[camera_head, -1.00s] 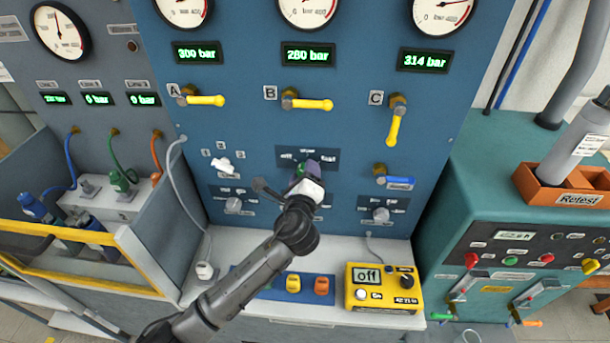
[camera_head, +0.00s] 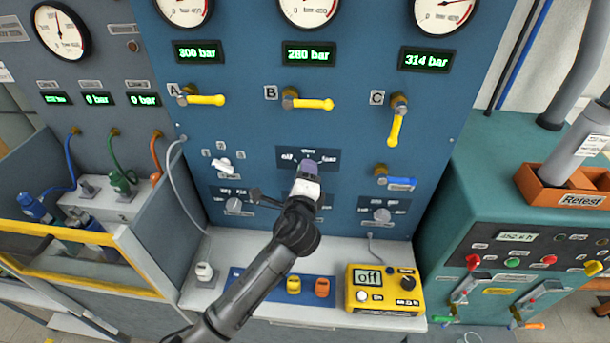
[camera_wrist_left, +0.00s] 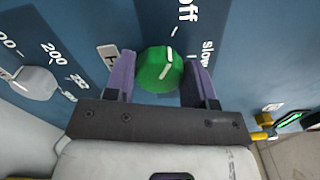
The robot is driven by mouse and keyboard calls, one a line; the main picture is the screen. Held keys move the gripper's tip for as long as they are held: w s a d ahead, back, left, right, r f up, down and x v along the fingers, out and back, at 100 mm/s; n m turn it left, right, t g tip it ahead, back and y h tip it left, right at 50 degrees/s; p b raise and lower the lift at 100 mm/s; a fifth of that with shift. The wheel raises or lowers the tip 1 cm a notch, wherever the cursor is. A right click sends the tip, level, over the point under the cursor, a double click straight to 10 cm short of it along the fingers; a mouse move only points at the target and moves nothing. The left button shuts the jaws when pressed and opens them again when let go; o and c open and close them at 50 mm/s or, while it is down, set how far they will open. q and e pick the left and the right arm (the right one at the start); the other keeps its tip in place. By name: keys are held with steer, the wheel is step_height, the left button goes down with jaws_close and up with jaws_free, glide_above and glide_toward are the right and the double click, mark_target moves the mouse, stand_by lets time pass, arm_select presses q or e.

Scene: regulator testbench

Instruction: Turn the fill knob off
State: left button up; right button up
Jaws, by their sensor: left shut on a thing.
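The fill knob is the round green knob (camera_wrist_left: 160,69) on the blue panel. In the left wrist view it sits between the two purple fingers of my left gripper (camera_wrist_left: 162,76), which is shut on it. The white line on the knob points roughly toward the short tick below the word "off"; "slow" is to its right. In the head view my left gripper (camera_head: 309,168) reaches the dial plate (camera_head: 329,155) and hides the knob. My right gripper is not in view.
Yellow valve levers A (camera_head: 206,100), B (camera_head: 312,103) and C (camera_head: 394,127) are above the dial. A white-grey knob (camera_wrist_left: 36,82) is left of the gripper in the wrist view. A yellow box (camera_head: 385,291) reading "off" stands on the bench below.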

arm_select(q)
steer(key=o, duration=0.9)
steer(key=shift+o, duration=0.2)
steer(key=shift+s, duration=0.15)
steer(key=s+a, duration=0.1)
steer(key=s, duration=1.2)
steer(key=shift+s, duration=0.25)
steer(key=shift+a, duration=0.1)
